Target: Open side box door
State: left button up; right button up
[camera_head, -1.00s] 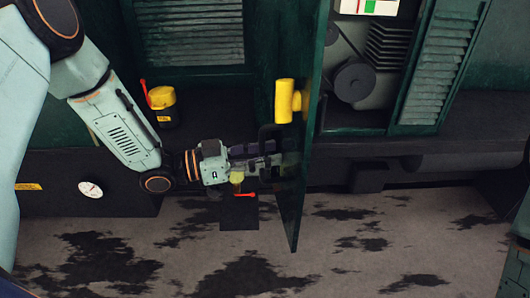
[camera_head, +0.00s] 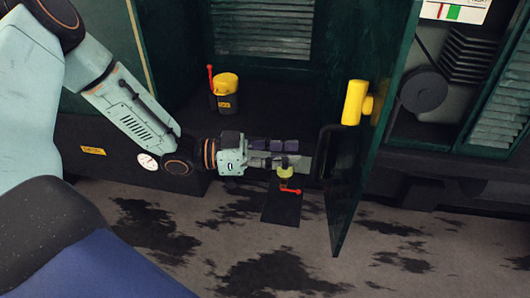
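The side box door (camera_head: 372,150) is a dark green panel standing open, jutting out from the box toward me. A dark bar handle (camera_head: 324,150) is on the door's left face. My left gripper (camera_head: 303,162) comes in from the left, its fingertips right beside the handle. I cannot tell whether they touch it or how far the fingers are apart. My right gripper is out of view.
A yellow-topped can (camera_head: 226,92) with a red lever stands on the dark ledge left of the door. A red lever (camera_head: 290,190) and a dark plate (camera_head: 282,205) sit below my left gripper. The stained floor in front is clear.

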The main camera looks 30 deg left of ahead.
pick_arm(q)
jog(key=shift+v, duration=2.15)
